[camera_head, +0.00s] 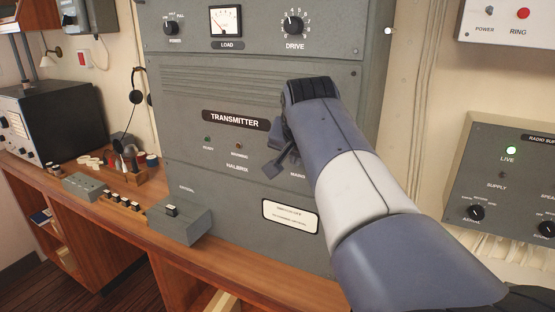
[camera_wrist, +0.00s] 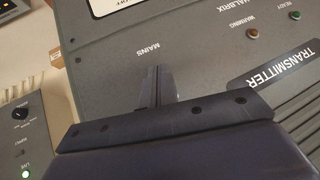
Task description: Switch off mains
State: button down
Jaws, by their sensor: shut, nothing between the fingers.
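The grey transmitter cabinet (camera_head: 215,200) stands on the wooden desk. Its MAINS label (camera_head: 298,175) is partly covered by my arm in the head view; it reads upside down in the wrist view (camera_wrist: 148,50). The mains switch itself is not visible; my gripper hides the panel near the label. My gripper (camera_head: 272,168) is shut and empty, its fingertips close to the panel beside the label. In the wrist view the fingers (camera_wrist: 160,78) point toward the label. I cannot tell whether they touch anything. The READY lamp (camera_head: 208,139) looks dark green, the WARMING lamp (camera_head: 238,145) amber-brown.
A headset (camera_head: 136,97) hangs at the cabinet's left side. A radio supply panel (camera_head: 510,190) with a lit LIVE lamp (camera_head: 511,150) is on the right wall.

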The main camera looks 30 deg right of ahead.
jog(key=t+h+b, duration=0.1)
jog(key=b, duration=0.2)
jog(key=t+h+b, duration=0.1)
jog(key=b, duration=0.2)
jog(key=shift+s+a+n+t+h+b, duration=0.2)
jog(key=shift+a+n+t+h+b, duration=0.1)
jog(key=shift+n+b, duration=0.1)
dwell(0.4)
